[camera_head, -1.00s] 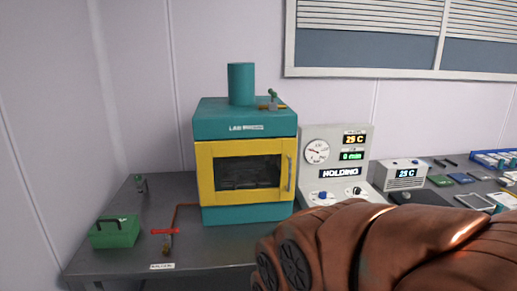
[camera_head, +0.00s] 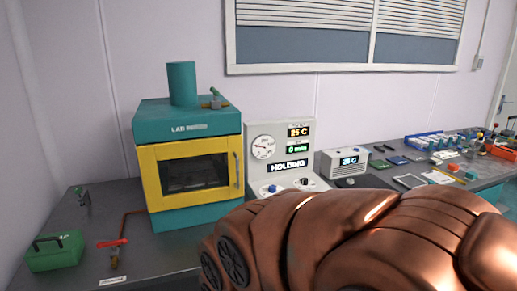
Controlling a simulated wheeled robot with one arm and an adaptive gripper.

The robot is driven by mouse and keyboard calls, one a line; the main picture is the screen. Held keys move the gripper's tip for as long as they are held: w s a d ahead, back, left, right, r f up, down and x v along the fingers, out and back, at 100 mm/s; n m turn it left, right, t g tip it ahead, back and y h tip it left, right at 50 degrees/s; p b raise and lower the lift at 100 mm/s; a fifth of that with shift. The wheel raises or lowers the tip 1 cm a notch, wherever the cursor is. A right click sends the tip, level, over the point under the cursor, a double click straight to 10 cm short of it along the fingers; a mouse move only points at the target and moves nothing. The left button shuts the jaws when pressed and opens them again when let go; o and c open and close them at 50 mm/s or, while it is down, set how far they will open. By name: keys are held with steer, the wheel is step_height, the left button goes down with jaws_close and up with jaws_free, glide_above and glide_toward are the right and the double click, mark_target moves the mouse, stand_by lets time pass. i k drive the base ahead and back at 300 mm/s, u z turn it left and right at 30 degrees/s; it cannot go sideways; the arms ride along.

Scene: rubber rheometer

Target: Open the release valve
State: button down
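A valve with a red handle (camera_head: 112,243) sits on a copper pipe at the front left of the bench. The handle lies across, roughly level. A small label plate (camera_head: 112,282) lies in front of it, too small to read. A small green-handled valve (camera_head: 214,96) stands on top of the teal and yellow oven (camera_head: 190,172). Another small green-topped fitting (camera_head: 82,197) stands at the bench's back left. I cannot tell which is the release valve. My copper-coloured arm fills the lower right; my gripper's fingers do not show.
A grey unit (camera_head: 344,162) reads 25 C. A green box (camera_head: 54,251) stands left of the red-handled valve. Several small items lie on the right of the bench. My arm hides the bench's front middle.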

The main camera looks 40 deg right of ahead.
mark_target(124, 241)
steer(key=z, duration=0.05)
steer(key=k, duration=0.5)
steer(key=z, duration=0.8)
steer(key=i, duration=0.85)
steer(key=u, duration=3.15)
